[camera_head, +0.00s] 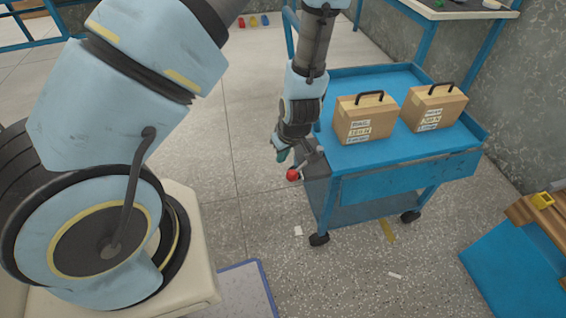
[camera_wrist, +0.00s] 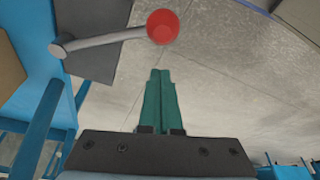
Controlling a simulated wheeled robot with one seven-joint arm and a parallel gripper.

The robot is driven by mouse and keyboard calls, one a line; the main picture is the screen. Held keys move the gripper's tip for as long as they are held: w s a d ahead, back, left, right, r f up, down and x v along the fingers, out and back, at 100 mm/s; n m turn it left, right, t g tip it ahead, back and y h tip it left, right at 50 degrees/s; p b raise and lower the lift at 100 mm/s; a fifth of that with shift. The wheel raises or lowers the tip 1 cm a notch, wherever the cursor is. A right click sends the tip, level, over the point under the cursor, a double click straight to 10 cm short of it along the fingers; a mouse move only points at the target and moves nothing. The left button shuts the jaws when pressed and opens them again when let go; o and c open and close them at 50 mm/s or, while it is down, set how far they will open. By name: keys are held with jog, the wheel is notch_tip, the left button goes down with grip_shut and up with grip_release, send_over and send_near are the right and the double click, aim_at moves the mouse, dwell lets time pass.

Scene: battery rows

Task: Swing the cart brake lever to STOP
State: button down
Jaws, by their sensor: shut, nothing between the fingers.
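The blue cart (camera_head: 345,188) stands right of centre in the head view. Its brake lever is a grey arm with a red ball knob (camera_head: 293,175) at the cart's near left corner. In the wrist view the lever arm (camera_wrist: 105,40) runs from a pivot on a grey plate (camera_wrist: 100,62) to the red knob (camera_wrist: 162,27). My gripper (camera_wrist: 160,72) has green fingers, shut together and empty. The fingertips are just short of the knob in the wrist picture; I cannot tell whether they touch it. In the head view my gripper (camera_head: 281,154) is beside the cart's left end. No STOP marking is readable.
Two cardboard boxes with black handles, a left one (camera_head: 362,120) and a right one (camera_head: 433,108), sit on the cart top. A workbench (camera_head: 440,12) stands behind. A blue platform (camera_head: 515,262) is at the lower right. Bare floor lies left of the cart.

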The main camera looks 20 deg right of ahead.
jog(key=p+v, duration=0.1)
jog(key=v, duration=0.6)
jog(key=shift+w, duration=0.2)
jog(key=shift+r, duration=0.1)
jog(key=w+a+r+m+g, duration=0.1)
jog(key=w+a+r, duration=0.1)
jog(key=a+r, duration=0.8)
jog(key=w+a+r+m+g+h, duration=0.1)
jog(key=w+a+r+m, duration=0.1)
jog(key=a+r, duration=0.8)
jog(key=a, duration=0.6)
jog(key=shift+r+m, duration=0.2)
jog(key=shift+m, duration=0.1)
